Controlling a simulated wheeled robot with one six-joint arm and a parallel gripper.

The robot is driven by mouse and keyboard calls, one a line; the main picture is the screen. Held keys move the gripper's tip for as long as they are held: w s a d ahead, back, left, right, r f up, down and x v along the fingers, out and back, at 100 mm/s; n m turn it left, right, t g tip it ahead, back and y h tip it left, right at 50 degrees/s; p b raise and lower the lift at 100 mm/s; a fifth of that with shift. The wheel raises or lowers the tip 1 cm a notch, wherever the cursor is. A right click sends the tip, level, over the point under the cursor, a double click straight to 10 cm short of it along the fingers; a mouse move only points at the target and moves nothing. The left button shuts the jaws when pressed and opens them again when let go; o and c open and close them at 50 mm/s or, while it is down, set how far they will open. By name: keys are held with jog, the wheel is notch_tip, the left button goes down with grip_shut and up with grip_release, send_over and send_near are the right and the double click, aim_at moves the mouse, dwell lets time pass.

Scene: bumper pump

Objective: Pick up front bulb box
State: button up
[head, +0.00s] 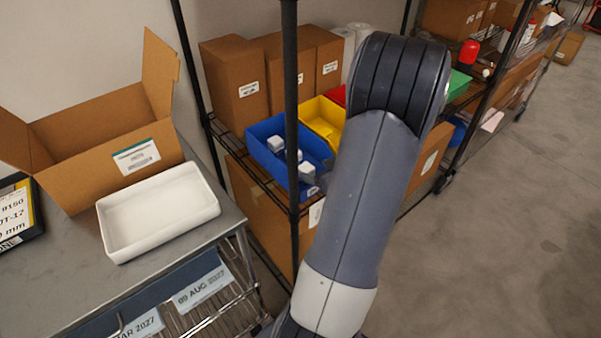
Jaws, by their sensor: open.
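Small white boxes, which look like the bulb boxes, lie in a blue bin (262,131) on the wire shelf. The front bulb box (307,173) is at the bin's near right end. Another white box (276,144) lies farther back to the left, with one more partly seen between them. My raised arm covers most of my gripper (321,172). Only a small dark grey part shows, just right of the front box; its fingertips are hidden. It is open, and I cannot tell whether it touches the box.
A dark shelf post (291,110) stands in front of the blue bin. A yellow bin (322,117) sits behind it, with brown cartons (234,80) beyond. On the left, a steel table (55,270) holds a white tray (160,212) and an open carton (95,135). Floor is clear at right.

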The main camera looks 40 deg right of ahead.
aim_at(307, 168)
jog(key=x, duration=0.8)
jog(key=shift+a, duration=0.1)
jog(key=shift+s, duration=0.1)
jog(key=c, duration=1.1)
